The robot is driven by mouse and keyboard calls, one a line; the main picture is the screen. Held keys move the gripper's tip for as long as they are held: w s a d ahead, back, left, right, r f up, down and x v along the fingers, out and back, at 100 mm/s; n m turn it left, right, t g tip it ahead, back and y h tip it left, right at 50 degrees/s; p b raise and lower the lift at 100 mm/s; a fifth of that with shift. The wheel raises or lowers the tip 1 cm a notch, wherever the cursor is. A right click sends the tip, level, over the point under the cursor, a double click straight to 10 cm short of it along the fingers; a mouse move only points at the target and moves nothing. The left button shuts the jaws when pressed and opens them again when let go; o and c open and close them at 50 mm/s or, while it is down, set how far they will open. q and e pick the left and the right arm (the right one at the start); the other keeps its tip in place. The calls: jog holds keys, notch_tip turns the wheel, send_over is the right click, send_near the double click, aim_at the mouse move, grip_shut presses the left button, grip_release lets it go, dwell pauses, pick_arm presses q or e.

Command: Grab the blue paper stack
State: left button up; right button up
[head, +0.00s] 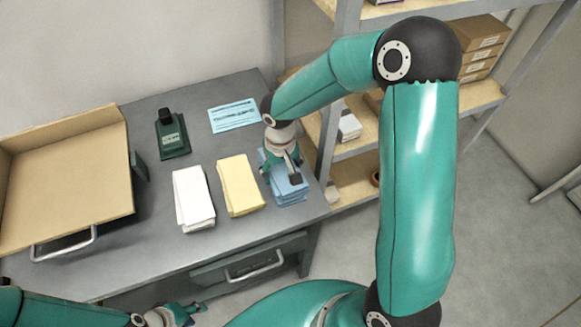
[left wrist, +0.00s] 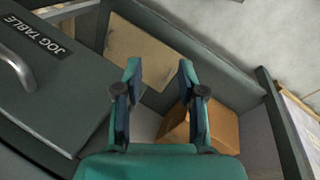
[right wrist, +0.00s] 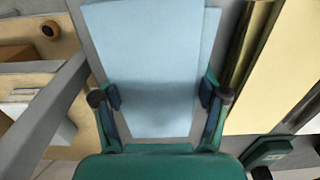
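The blue paper stack (head: 290,192) lies at the right end of the grey desk, beside the yellow stack. My right gripper (head: 281,172) is over it, pointing down, and hides part of it. In the right wrist view the blue stack (right wrist: 150,60) lies between the two widely spread fingers (right wrist: 160,95); whether the pads touch its sides I cannot tell. My left gripper (head: 188,310) is low in front of the desk. In the left wrist view its fingers (left wrist: 160,75) are apart with nothing between them.
The yellow stack (head: 241,185) and white stack (head: 193,198) lie to the left. A light-blue printed sheet (head: 234,116), a dark green device (head: 172,135) and a large tan tray (head: 65,180) are also on the desk. A shelf (head: 355,150) stands close right. A brown box (left wrist: 215,128) is below my left gripper.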

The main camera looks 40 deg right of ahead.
jog(key=c, duration=0.7)
jog(key=shift+r, duration=0.1)
